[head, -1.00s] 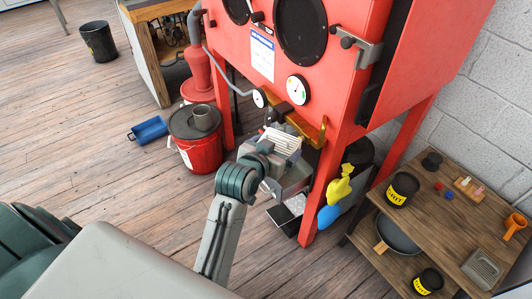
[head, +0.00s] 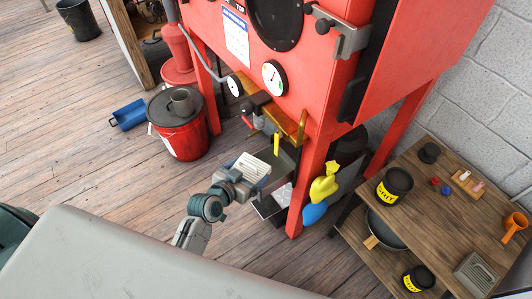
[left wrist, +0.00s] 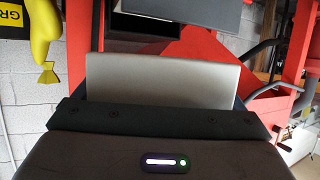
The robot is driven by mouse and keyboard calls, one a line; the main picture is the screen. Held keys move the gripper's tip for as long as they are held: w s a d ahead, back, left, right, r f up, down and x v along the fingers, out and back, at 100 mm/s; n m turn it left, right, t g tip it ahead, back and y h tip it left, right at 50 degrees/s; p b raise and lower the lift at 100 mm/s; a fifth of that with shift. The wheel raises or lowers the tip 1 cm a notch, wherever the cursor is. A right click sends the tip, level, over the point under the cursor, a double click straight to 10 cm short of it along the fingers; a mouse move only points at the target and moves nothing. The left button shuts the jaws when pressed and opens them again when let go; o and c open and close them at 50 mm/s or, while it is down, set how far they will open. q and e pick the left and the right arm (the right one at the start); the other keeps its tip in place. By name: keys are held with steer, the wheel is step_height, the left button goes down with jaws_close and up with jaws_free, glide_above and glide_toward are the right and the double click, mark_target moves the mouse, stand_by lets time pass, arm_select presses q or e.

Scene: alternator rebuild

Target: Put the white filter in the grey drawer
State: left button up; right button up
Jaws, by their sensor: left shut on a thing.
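The white filter (head: 252,167), a slatted panel, is in my left gripper (head: 234,183), which is shut on it. It is held in the air in front of the red cabinet. In the left wrist view a plain pale grey panel (left wrist: 165,78), likely the filter seen from behind, stands upright beyond the gripper. A grey open-topped box (head: 268,208), which looks like the grey drawer, sits low under the cabinet, just right of and below the filter. A pale sheet-like thing shows inside it. My right gripper is not in view.
The red cabinet (head: 330,108) and its front leg (head: 308,190) stand close to the right. Yellow and blue gloves (head: 324,183) hang beside the leg. A wooden shelf (head: 440,215) stands right.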

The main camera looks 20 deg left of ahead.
mark_target(257, 160)
arm_select(q)
steer(key=w, duration=0.2)
steer(key=w+d, duration=0.1)
steer(key=w, duration=0.3)
steer(key=shift+w+d+r+p, duration=0.1)
steer(key=shift+w+d+p, duration=0.1)
steer(key=shift+d+p, duration=0.2)
steer(key=x, duration=0.3)
steer(key=shift+f, duration=0.3)
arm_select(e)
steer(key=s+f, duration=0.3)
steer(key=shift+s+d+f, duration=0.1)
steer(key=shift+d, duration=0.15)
arm_select(q)
steer(key=shift+f+b, duration=0.35)
steer(key=shift+f, duration=0.25)
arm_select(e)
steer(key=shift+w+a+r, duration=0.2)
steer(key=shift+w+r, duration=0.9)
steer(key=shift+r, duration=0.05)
